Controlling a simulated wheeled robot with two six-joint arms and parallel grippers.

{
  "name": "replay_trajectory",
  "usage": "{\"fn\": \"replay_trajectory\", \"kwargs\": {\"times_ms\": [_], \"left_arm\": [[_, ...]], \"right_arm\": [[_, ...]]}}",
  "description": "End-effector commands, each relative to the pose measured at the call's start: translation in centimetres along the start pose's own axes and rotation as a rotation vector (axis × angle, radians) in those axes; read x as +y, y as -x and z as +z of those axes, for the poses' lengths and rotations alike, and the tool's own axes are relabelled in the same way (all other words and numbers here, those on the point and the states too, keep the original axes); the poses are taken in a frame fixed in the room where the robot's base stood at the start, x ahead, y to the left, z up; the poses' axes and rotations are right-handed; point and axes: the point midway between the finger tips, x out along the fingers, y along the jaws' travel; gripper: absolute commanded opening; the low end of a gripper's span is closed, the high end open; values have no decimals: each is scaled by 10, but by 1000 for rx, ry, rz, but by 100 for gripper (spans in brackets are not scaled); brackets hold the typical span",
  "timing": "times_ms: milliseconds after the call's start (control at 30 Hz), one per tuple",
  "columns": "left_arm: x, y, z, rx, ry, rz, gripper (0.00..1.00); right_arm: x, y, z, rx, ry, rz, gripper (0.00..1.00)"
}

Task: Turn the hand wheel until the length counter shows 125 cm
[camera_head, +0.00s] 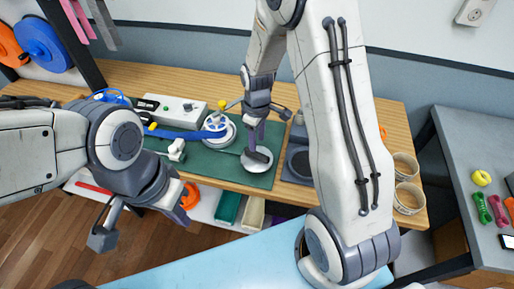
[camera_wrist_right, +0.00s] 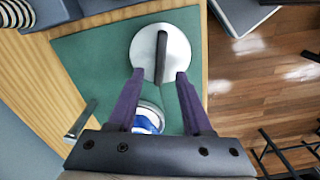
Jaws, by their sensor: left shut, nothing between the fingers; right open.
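A pale round disc with a dark bar across its top, which looks like the hand wheel (camera_head: 262,166), lies on the green mat; it also shows in the right wrist view (camera_wrist_right: 147,48). My right gripper (camera_head: 256,150) is open, its purple fingertips (camera_wrist_right: 160,75) apart on either side of the bar's near end; I cannot tell whether they touch the disc. A white box (camera_head: 178,108) with a small dark window, perhaps the length counter (camera_head: 147,105), stands behind; no figure is readable. A blue strap (camera_head: 180,134) runs to a blue-and-white reel (camera_head: 215,122). My left gripper (camera_head: 104,236) is shut and empty, away from the bench.
The green mat (camera_head: 205,165) covers part of the wooden bench (camera_head: 290,190). Striped rings (camera_head: 408,198) stand at its right end. A grey table (camera_head: 470,120) with small coloured items is further right. Below the bench an orange round thing (camera_head: 190,195) shows beside my left arm.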

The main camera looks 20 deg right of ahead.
Motion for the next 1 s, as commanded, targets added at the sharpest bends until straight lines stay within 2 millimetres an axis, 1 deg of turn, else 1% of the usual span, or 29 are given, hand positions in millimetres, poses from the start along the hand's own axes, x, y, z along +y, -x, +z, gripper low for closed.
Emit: {"fn": "replay_trajectory", "kwargs": {"times_ms": [33, 100, 200, 333, 500, 800, 833, 867, 900, 933, 967, 1000], "left_arm": [[0, 3, 0, 0, 0, 0, 0], [0, 5, 0, 0, 0, 0, 0], [0, 8, 0, 0, 1, 0, 0], [1, 10, 0, 0, 1, 0, 0], [1, 11, -1, 0, 1, 0, 0], [1, 11, -1, 0, 1, 0, 0], [1, 11, -1, 0, 1, 0, 0], [1, 11, -1, 0, 1, 0, 0], [1, 11, -1, 0, 1, 0, 0], [1, 11, -1, 0, 1, 0, 0], [1, 11, -1, 0, 1, 0, 0], [1, 11, -1, 0, 1, 0, 0]], "right_arm": [[-1, -8, 1, -5, 0, -4, 50], [-1, -19, 0, -4, 0, -3, 50], [-1, -32, 0, -3, 0, -2, 50], [-1, -45, 0, -2, 0, -2, 50], [-1, -54, 0, 0, 0, 0, 50], [0, -55, 0, 1, 0, 1, 50], [0, -55, 0, 1, 0, 0, 42], [0, -55, 0, 1, 0, 0, 31], [0, -55, 0, 1, 0, 0, 16], [0, -55, 0, 1, 0, 0, 4], [0, -55, 0, 1, 0, 0, 0], [0, -55, 0, 1, 0, 0, 0]]}}
